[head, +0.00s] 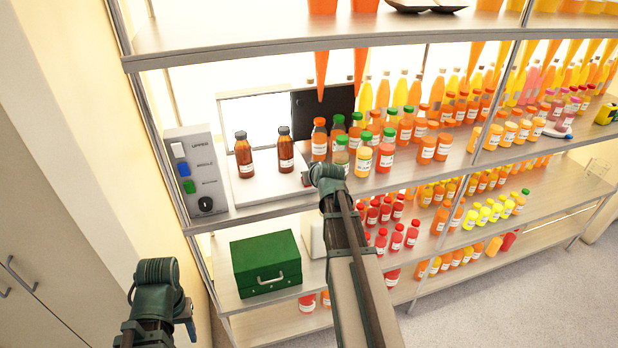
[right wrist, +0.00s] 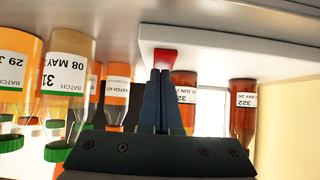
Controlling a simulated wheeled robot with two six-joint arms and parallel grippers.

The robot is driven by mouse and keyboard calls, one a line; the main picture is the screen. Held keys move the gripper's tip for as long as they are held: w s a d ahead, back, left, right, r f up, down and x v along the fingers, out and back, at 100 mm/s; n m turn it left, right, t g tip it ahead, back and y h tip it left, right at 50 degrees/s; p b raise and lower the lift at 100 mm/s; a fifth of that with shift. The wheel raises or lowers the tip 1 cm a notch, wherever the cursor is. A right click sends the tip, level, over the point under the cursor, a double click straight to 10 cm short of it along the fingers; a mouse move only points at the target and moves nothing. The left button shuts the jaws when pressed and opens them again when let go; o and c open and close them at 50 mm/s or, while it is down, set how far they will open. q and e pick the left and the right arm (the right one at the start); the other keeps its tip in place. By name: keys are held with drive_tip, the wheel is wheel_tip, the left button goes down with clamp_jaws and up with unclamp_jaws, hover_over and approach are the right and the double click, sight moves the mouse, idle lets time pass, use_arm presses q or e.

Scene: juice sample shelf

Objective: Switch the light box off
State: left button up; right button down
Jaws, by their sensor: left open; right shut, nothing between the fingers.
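The light box (head: 258,188) is a low white base on the middle shelf, with brown bottles on it and a bright white panel (head: 240,122) behind. A red switch (right wrist: 165,58) shows on its white edge in the right wrist view. My right gripper (right wrist: 160,73) is shut and empty, its fingertips at the switch; I cannot tell whether they touch it. In the head view its fingers are largely hidden by my right wrist. My left gripper (head: 187,314) is low at the left, away from the shelf, its fingers hard to make out.
A grey control panel (head: 195,170) with coloured switches stands left of the light box. Orange bottles (head: 363,160) stand close to its right. A green case (head: 266,264) sits on the shelf below. Free floor lies at the lower right.

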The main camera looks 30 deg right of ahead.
drive_tip(key=shift+w+f+b, duration=0.25)
drive_tip(key=shift+f+b, duration=0.2)
drive_tip(key=shift+f, duration=0.05)
drive_tip(key=shift+s+r, duration=0.1)
drive_tip(key=shift+r, duration=0.15)
drive_tip(key=shift+w+d+r+p, duration=0.15)
drive_tip(key=shift+w+p, duration=0.1)
drive_tip(key=shift+w, duration=0.15)
drive_tip(key=shift+w+d+r+p, duration=0.1)
drive_tip(key=shift+w+p, duration=0.15)
drive_tip(key=shift+w, duration=0.15)
drive_tip(key=shift+s, duration=0.1)
drive_tip(key=p+v, duration=0.8)
drive_tip(key=v, duration=0.5)
drive_tip(key=shift+s+r, duration=0.2)
drive_tip(key=shift+s, duration=0.1)
